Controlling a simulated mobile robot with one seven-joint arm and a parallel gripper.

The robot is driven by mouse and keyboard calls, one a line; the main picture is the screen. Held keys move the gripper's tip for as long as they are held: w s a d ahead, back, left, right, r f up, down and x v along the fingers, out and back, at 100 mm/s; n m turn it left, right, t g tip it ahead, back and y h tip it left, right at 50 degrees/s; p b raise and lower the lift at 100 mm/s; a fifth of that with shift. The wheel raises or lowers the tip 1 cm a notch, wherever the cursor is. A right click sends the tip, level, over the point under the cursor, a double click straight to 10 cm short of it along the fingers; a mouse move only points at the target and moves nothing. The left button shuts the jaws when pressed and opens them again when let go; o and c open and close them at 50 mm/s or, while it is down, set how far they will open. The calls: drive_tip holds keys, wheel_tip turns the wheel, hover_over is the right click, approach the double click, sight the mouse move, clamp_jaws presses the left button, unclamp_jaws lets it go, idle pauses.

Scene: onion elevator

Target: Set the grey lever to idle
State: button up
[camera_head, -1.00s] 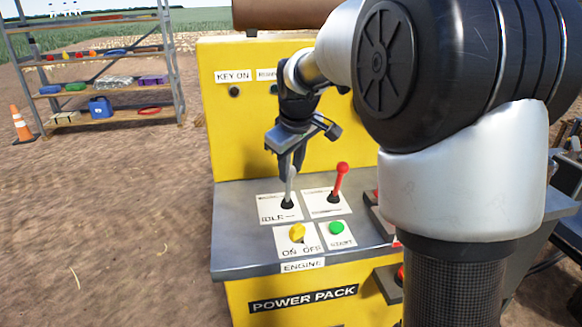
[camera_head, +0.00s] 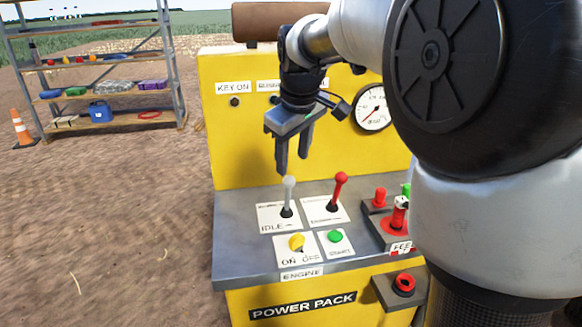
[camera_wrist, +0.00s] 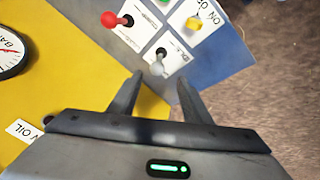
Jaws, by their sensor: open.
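The grey lever (camera_head: 288,195) stands on the white plate marked IDLE, on the grey console of the yellow power pack. It looks close to upright, and its pale knob shows in the wrist view (camera_wrist: 157,68). My gripper (camera_head: 294,165) is open and empty, above and behind the grey lever, clear of its knob. In the wrist view the two fingers (camera_wrist: 160,95) point toward the lever with a gap between them.
A red lever (camera_head: 338,190) stands just right of the grey one. A yellow knob (camera_head: 296,242) and a green button (camera_head: 335,236) are in front. A dial gauge (camera_head: 373,108) is on the yellow panel. Shelves (camera_head: 95,90) stand far left.

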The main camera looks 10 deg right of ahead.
drive_tip(key=p+v, duration=0.1)
drive_tip(key=v, duration=0.7)
drive_tip(key=shift+p, duration=0.3)
drive_tip(key=shift+s+r, duration=0.1)
drive_tip(key=shift+r, duration=0.05)
drive_tip(key=s+d+f+m+t, duration=0.1)
drive_tip(key=s+f+m, duration=0.35)
drive_tip(key=s, duration=0.75)
drive_tip(key=s+f+m, duration=0.3)
drive_tip(key=s+f, duration=0.2)
drive_tip(key=s, duration=0.7)
wheel_tip(320, 180, up, 20)
drive_tip(key=p, duration=2)
drive_tip(key=shift+w+d+f+n, duration=0.1)
drive_tip(key=shift+d+n, duration=0.05)
drive_tip(key=shift+n, duration=0.1)
